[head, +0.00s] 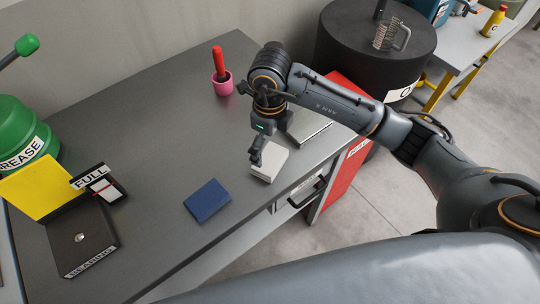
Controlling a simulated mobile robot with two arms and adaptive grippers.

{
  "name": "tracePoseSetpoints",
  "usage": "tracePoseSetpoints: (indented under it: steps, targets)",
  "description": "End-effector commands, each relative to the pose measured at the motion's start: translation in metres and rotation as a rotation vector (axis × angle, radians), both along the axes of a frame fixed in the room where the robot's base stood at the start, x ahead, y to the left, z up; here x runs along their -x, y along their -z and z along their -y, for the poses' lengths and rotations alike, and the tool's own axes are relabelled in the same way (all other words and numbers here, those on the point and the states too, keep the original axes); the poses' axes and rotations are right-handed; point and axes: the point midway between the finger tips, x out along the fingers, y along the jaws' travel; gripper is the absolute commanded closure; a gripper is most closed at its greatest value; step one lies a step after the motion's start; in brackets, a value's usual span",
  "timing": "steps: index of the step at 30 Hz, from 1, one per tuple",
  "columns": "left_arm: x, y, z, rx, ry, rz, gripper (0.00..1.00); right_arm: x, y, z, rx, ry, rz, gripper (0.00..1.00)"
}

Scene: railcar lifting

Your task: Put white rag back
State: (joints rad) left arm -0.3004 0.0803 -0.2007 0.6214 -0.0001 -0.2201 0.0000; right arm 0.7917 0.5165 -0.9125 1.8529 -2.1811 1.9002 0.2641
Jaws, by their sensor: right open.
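The white rag (270,163) is a small folded block lying on the grey table near its front edge. My right gripper (257,158) points down at the rag's left side, with its fingers at or just above it. It is open, and whether it touches the rag cannot be told. A blue folded rag (207,200) lies to the left of the white rag, apart from it. My left gripper is not in view.
A flat metal tray (309,126) lies behind the white rag, partly hidden by my arm. A pink cup (222,84) with a red-handled tool stands farther back. A bearing box (82,238) sits at left. The table's middle (160,120) is clear.

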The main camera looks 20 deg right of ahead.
Motion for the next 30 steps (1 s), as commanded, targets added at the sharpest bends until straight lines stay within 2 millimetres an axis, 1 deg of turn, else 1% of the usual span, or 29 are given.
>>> tracePoseSetpoints:
  steps: [1, 6, 10, 15, 27, 29, 30]
  targets:
    - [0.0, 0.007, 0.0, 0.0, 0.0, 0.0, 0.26, -0.001, -0.009, 0.0, 0.0, -0.002, 0.007, 0.0]
    - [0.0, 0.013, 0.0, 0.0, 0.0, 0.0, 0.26, -0.001, -0.04, 0.0, 0.002, 0.0, 0.004, 0.0]
    - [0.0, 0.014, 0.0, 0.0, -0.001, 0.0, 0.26, 0.0, -0.053, 0.0, 0.001, -0.001, 0.001, 0.0]
    - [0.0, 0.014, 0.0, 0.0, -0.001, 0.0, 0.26, 0.0, -0.059, 0.001, 0.001, 0.0, 0.0, 0.0]
    - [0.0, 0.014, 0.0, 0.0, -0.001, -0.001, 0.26, 0.0, -0.058, 0.0, 0.001, 0.0, -0.001, 0.0]
    - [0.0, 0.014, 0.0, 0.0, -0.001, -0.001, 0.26, 0.001, -0.058, -0.001, -0.006, -0.002, -0.003, 0.0]
    - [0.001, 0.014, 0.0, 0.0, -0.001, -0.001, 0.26, 0.003, -0.056, -0.005, -0.023, -0.008, -0.006, 0.0]
